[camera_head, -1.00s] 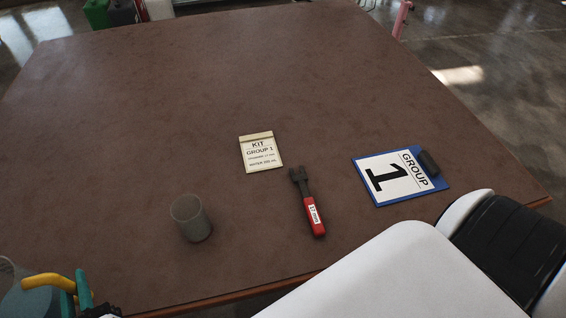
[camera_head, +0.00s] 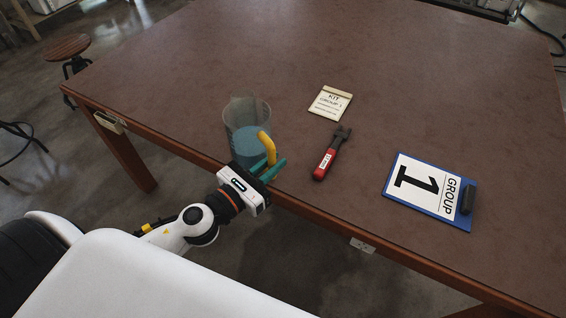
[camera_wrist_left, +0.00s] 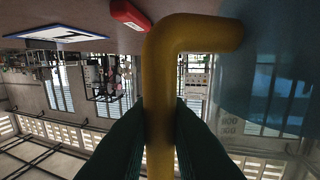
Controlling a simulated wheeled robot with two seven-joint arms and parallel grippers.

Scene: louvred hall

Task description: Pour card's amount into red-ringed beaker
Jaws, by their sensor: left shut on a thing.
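My left gripper (camera_head: 268,172), with teal fingers, is shut on the yellow handle (camera_head: 268,147) of a clear jug (camera_head: 235,117) of blue liquid. The jug is near the table's front edge; I cannot tell whether it touches the top. In the left wrist view the handle (camera_wrist_left: 158,95) runs between the fingers, and the blue jug (camera_wrist_left: 262,70) fills the right side. The cream kit card (camera_head: 330,102) lies flat beyond; its smaller lines are too small to read surely. No separate beaker or red ring can be made out; the jug may hide it. My right gripper is out of view.
A red-handled wrench (camera_head: 325,163) lies right of the jug. A blue clipboard (camera_head: 456,218) marked GROUP 1 lies further right. The far part of the brown table (camera_head: 240,50) is bare. A stool (camera_head: 68,47) stands on the floor at left.

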